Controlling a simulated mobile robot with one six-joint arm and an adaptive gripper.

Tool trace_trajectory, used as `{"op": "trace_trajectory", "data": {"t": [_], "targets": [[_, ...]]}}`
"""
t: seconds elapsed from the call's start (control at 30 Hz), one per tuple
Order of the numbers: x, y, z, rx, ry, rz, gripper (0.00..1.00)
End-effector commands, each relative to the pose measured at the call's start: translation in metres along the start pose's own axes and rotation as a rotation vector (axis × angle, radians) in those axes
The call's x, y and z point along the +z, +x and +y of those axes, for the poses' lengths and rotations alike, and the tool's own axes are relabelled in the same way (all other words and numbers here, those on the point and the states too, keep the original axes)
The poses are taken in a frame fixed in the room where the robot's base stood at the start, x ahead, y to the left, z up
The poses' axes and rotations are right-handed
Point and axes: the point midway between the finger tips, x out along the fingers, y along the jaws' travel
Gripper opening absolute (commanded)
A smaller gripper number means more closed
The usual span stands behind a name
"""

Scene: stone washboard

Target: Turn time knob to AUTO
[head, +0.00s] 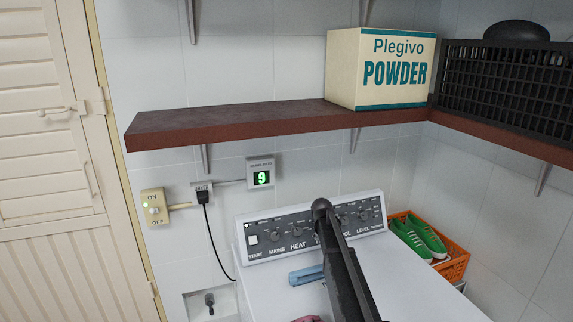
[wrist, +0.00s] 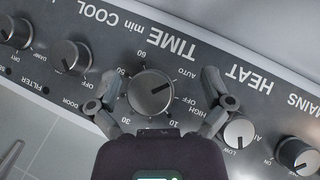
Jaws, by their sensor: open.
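The round dark TIME knob (wrist: 151,92) is in the middle of the wrist view, where the panel appears upside down. Its pale pointer line aims right and slightly up, between the AUTO and OFF labels and nearer AUTO; I cannot tell if it is exactly on AUTO. My gripper (wrist: 161,84) is open, one finger on each side of the knob, with visible space on the right; contact on the left is unclear. In the head view the control panel (head: 288,232) is on the white washing machine (head: 400,282); my dark arm hides the TIME knob.
The HEAT knob (wrist: 238,133) is close to the right finger and another knob (wrist: 72,56) is left of the left finger. A brown shelf (head: 220,122) with a powder box (head: 375,70) overhangs the machine's back. An orange crate (head: 455,268) with green shoes is at right.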

Motion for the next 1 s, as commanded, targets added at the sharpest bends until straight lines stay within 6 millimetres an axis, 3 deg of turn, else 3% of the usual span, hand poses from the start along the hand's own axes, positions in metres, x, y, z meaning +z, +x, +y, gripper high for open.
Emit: {"op": "trace_trajectory", "data": {"t": [0.7, 0.9, 1.0], "targets": [[0.238, -0.122, -0.144, -0.237, 0.405, -0.281, 1.0], [0.294, -0.156, -0.18, -0.287, 0.502, -0.367, 1.0], [0.311, -0.166, -0.192, -0.304, 0.533, -0.397, 1.0]]}}
